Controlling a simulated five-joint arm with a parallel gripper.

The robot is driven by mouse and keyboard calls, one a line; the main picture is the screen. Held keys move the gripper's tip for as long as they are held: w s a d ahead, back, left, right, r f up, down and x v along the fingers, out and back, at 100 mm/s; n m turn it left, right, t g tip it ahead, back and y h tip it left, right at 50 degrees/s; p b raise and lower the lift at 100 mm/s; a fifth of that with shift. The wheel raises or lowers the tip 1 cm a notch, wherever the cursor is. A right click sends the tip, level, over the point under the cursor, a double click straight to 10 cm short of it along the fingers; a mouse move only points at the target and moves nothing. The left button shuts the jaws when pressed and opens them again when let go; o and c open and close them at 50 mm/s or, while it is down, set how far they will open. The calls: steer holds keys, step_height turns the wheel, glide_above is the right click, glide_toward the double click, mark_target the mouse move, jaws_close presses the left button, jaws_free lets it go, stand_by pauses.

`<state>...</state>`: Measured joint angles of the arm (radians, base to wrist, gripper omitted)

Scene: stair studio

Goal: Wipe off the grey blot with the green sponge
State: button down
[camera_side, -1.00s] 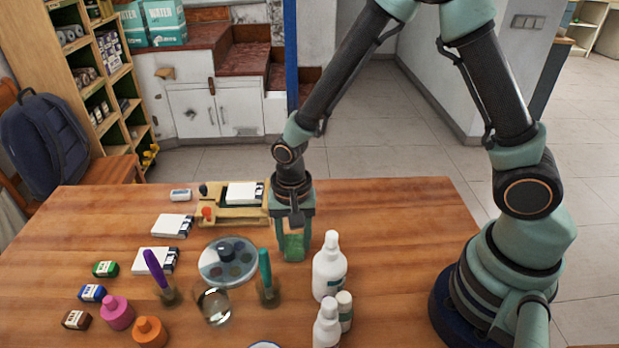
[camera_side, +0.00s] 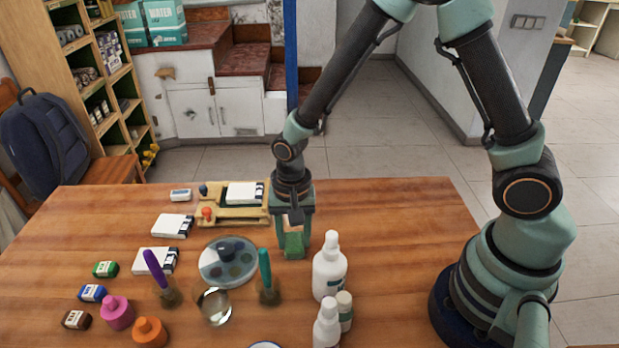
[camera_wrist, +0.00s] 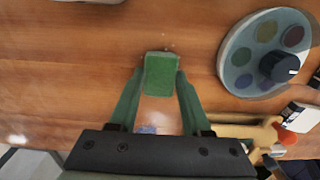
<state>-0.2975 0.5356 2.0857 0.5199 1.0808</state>
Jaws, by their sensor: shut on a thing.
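The green sponge (camera_side: 294,245) is held between the two fingers of my gripper (camera_side: 293,238), low at the tabletop behind the white bottles. In the wrist view the sponge (camera_wrist: 160,80) shows as a green block between the fingertips of my gripper (camera_wrist: 159,75). I cannot tell whether its underside touches the wood. A small bluish-grey patch (camera_wrist: 147,129) shows between the fingers in the wrist view; I cannot tell for sure whether it is the grey blot. No grey blot is clear in the side view.
The round paint palette (camera_side: 212,274) and a teal-handled tool (camera_side: 265,272) stand left of the sponge. White bottles (camera_side: 329,268) stand in front of it. A wooden stand (camera_side: 232,213) is behind left. The table (camera_side: 400,225) is clear to the right.

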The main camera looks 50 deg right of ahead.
steer(key=shift+s+a, duration=1.15)
step_height(320, 180, up, 8)
stand_by(0.4)
